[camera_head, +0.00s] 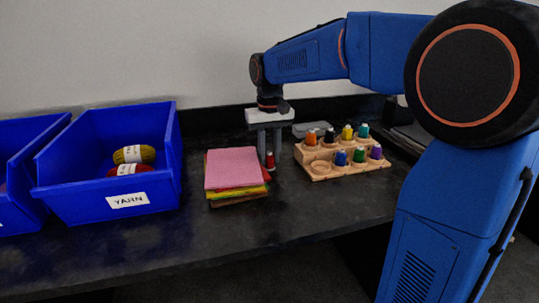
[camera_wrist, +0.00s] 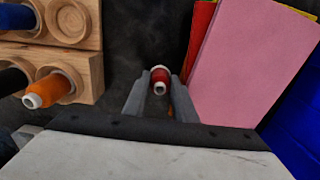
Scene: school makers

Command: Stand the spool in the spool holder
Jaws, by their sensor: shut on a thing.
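A red spool (camera_head: 270,161) stands upright on the table between the felt stack and the wooden holder. My gripper (camera_head: 269,154) points down over it, and its fingers are shut on the spool. The red spool also shows in the wrist view (camera_wrist: 160,79), between the two fingertips (camera_wrist: 158,86). The wooden spool holder (camera_head: 322,174) stands to the right in the head view, with several coloured spools in two rows. Its front left cup (camera_head: 319,166) is empty. In the wrist view the holder (camera_wrist: 88,60) is at the upper left, with the empty cup (camera_wrist: 70,22) and an orange spool (camera_wrist: 50,89).
A stack of felt sheets (camera_head: 232,168), pink on top, lies close left of my gripper. A blue bin labelled YARN (camera_head: 160,180) holds yarn balls, and another blue bin (camera_head: 18,208) is beside it. A grey box (camera_head: 312,129) lies behind the holder. The table front is clear.

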